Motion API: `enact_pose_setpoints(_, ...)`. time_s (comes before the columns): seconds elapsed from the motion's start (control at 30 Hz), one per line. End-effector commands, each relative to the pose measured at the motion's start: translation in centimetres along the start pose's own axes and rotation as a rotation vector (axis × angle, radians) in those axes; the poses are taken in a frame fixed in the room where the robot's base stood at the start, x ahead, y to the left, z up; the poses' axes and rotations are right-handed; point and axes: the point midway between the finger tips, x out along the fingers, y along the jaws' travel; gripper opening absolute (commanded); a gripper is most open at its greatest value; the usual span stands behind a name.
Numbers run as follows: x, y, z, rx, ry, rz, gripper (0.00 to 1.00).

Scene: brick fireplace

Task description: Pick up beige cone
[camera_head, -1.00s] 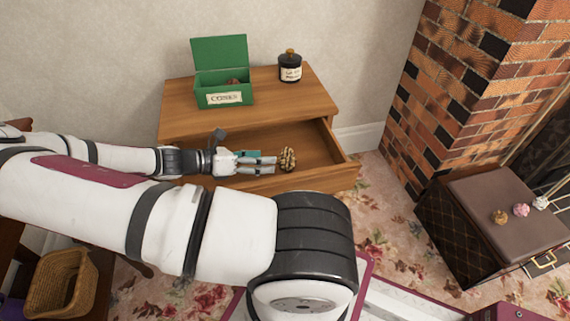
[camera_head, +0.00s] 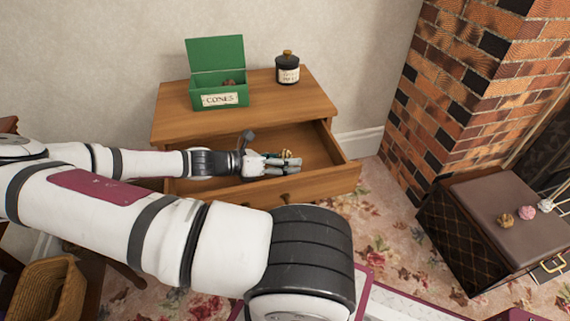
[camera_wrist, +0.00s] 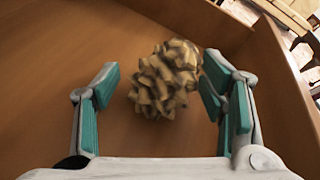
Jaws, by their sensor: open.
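The beige cone (camera_wrist: 165,80) lies on the floor of the open drawer. In the wrist view it sits between the two teal-padded fingers of my gripper (camera_wrist: 163,98), with a gap on the left and a narrower one on the right. In the head view my gripper (camera_head: 285,166) is inside the drawer and hides most of the cone, with only a small bit (camera_head: 287,153) showing behind the fingers. My gripper is open and holds nothing.
The wooden drawer (camera_head: 330,178) has raised walls around my gripper. On the cabinet top stand a green box (camera_head: 217,72) labelled for cones and a dark jar (camera_head: 287,70). Several small cones rest on a brown case (camera_head: 490,195) at right, by the brick fireplace (camera_head: 455,90).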

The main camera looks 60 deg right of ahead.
Motion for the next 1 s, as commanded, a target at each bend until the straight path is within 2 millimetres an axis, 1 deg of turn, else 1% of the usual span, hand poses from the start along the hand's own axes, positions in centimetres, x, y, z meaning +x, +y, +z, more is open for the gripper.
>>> enact_pose_setpoints(0.03, 0.0, 0.0, 0.0, 0.000, 0.000, 0.000, 0.65)
enact_pose_setpoints(0.07, 0.0, 0.0, 0.0, 0.000, 0.000, 0.000, 0.60)
enact_pose_setpoints(0.1, 0.0, 0.0, 0.0, 0.000, 0.000, 0.000, 0.51)
enact_pose_setpoints(0.17, 0.0, 0.0, 0.0, 0.000, 0.000, 0.000, 0.38)
enact_pose_setpoints(0.2, 0.0, 0.0, 0.0, 0.000, 0.000, 0.000, 0.29)
enact_pose_setpoints(0.23, 0.0, 0.0, 0.0, 0.000, 0.000, 0.000, 0.22)
enact_pose_setpoints(0.57, -0.1, 0.0, 0.1, 0.000, 0.000, 0.000, 0.21)
enact_pose_setpoints(0.67, -0.3, -0.3, 0.7, 0.001, 0.000, 0.000, 0.21)
enact_pose_setpoints(0.77, -0.9, -0.8, 2.0, 0.003, 0.002, 0.000, 0.21)
enact_pose_setpoints(1.0, -2.6, -2.5, 6.1, 0.001, 0.002, 0.002, 0.21)
